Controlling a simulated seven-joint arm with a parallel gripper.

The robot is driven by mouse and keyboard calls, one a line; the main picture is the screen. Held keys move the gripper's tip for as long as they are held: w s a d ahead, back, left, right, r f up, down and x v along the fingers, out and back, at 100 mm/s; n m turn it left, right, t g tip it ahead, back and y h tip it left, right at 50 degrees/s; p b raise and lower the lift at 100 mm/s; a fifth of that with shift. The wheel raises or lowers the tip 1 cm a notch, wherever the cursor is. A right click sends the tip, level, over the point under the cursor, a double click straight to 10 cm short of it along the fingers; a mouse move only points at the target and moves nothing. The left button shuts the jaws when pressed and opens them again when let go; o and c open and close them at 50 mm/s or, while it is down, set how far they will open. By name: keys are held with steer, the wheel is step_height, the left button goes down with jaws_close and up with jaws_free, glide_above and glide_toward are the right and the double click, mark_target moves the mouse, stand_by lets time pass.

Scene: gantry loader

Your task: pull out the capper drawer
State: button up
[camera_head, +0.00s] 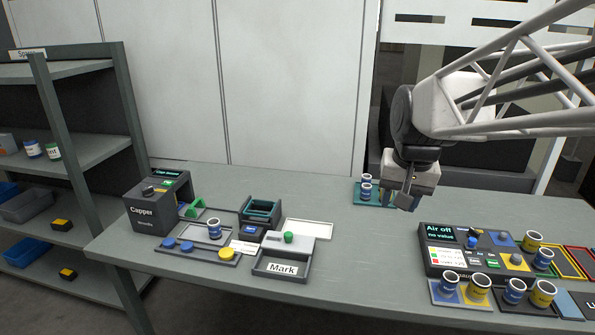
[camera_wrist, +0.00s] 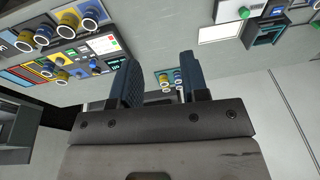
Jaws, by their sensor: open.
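The capper (camera_head: 148,208) is a dark grey box with its name on the front, at the left end of the table in the head view. A green handle-like piece (camera_head: 194,207) stands at its right side. I cannot tell how far the drawer is in or out. My gripper (camera_head: 405,201) hangs above the table's back right part, far to the right of the capper. In the wrist view my gripper (camera_wrist: 162,75) shows two dark fingers apart with nothing held between them. I cannot make out the capper in the wrist view.
Below my gripper is a teal tray (camera_head: 373,203) with blue-labelled cups. A Mark station (camera_head: 282,268), dark bin (camera_head: 260,210) and white tray (camera_head: 309,229) stand right of the capper. A control panel (camera_head: 455,259) with several cups fills the right. Shelves (camera_head: 85,150) stand left.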

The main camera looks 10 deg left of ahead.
steer(key=w+a, duration=1.3)
steer(key=g+y, duration=0.1)
steer(key=g, duration=0.1)
glide_toward(193, 203)
steer(key=shift+w+f, duration=0.2)
steer(key=shift+f, duration=0.35)
steer(key=shift+a+f, duration=0.2)
steer(key=shift+f, duration=1.1)
steer(key=shift+a+f, duration=0.2)
steer(key=shift+f, duration=1.05)
steer(key=shift+a+f, duration=0.25)
steer(key=shift+f, duration=1.05)
jaws_close()
